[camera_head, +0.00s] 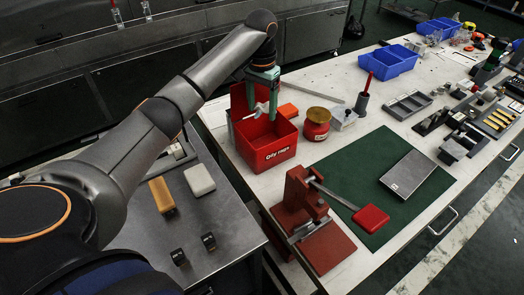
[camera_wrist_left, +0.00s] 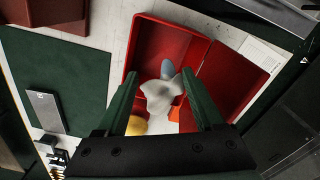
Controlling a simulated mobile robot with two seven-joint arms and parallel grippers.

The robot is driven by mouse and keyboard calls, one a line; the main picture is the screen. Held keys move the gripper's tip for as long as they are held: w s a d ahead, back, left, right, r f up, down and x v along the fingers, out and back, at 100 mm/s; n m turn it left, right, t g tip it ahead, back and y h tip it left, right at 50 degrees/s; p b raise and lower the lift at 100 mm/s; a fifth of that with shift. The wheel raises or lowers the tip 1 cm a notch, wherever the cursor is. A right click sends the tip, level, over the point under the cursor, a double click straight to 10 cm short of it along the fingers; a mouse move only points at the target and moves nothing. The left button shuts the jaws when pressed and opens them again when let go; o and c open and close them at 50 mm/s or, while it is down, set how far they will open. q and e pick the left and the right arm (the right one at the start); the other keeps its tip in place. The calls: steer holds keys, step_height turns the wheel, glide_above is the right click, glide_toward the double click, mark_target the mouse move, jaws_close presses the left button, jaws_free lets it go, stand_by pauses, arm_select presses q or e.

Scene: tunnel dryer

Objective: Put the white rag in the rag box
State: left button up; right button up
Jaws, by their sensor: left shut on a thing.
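My left gripper (camera_head: 264,104) hangs above the open red rag box (camera_head: 278,155), which has lettering on its front. It is shut on the crumpled white rag (camera_head: 260,109), which dangles between the green fingers. In the left wrist view the rag (camera_wrist_left: 162,97) shows between the fingers, with the box (camera_wrist_left: 137,55) behind it. The box's lid (camera_wrist_left: 235,78) is swung open. The rag appears over the box opening; its exact height above the box floor is hard to tell. My right gripper is not in view.
A red lever press (camera_head: 306,205) is in front, by a green mat (camera_head: 345,165) with a grey plate. Blue bins (camera_head: 388,62) stand farther back.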

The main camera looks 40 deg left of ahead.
mark_target(261, 109)
arm_select(q)
step_height(261, 109, down, 15)
steer(key=shift+f+b, duration=0.2)
steer(key=shift+b, duration=0.45)
steer(key=shift+f, duration=0.15)
steer(key=o, duration=0.9)
step_height(261, 109, up, 12)
steer(key=shift+r+p, duration=0.2)
steer(key=shift+p, duration=0.4)
